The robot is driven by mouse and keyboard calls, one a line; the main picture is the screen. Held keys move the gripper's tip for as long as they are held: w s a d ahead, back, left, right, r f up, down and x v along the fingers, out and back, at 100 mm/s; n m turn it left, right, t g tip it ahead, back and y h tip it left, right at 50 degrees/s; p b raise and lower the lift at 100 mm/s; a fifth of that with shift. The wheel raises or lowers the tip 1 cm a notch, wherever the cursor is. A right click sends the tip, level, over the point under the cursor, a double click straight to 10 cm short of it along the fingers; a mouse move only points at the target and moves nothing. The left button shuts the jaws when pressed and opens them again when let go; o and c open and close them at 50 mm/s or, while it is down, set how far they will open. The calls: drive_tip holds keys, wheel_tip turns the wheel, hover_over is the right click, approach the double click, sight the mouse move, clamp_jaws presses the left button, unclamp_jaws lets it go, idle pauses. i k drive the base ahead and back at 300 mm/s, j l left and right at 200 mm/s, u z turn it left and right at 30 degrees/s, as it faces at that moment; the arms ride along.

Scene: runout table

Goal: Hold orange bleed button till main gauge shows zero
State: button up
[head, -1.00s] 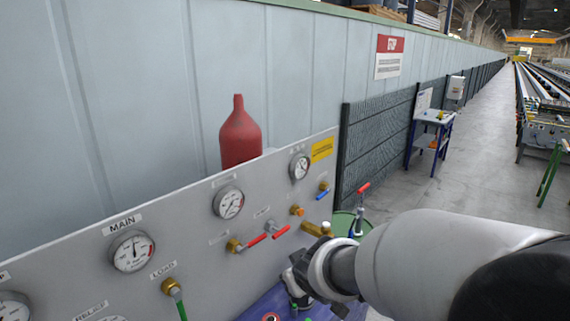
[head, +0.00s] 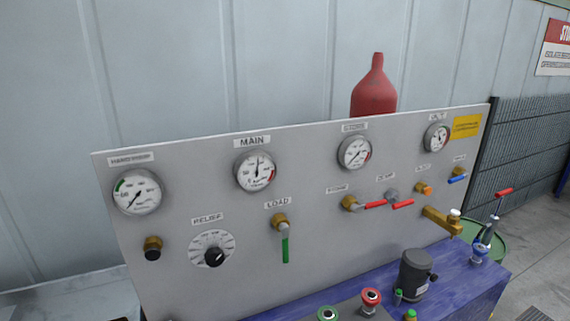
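The main gauge (head: 256,172), under a MAIN label, is a round white dial in the upper middle-left of the grey panel (head: 170,292). Its needle points about straight up, away from the lower-left end of the scale; the figures are too small to read. A small orange button (head: 424,188) is at the panel's right side, below the far-right gauge (head: 437,137); its label is too small to read. Nothing touches it in this view. My gripper and arm are not in view.
A green-handled LOAD valve (head: 284,245), a RELIEF dial (head: 211,249) and red-handled valves (head: 376,204) are on the panel. A brass spout (head: 442,221) sticks out below the button. A dark cylinder (head: 415,274) and a red push button (head: 371,297) stand in front.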

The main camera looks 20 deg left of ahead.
sight(428, 191)
drive_tip(key=u, duration=1.25)
drive_tip(key=z, duration=1.25)
drive_tip(key=i+l+u, duration=0.1)
drive_tip(key=i, duration=0.3)
drive_tip(key=i+l+u, duration=0.15)
drive_tip(key=i, duration=0.25)
drive_tip(key=i+l+u, duration=0.1)
drive_tip(key=i, duration=0.3)
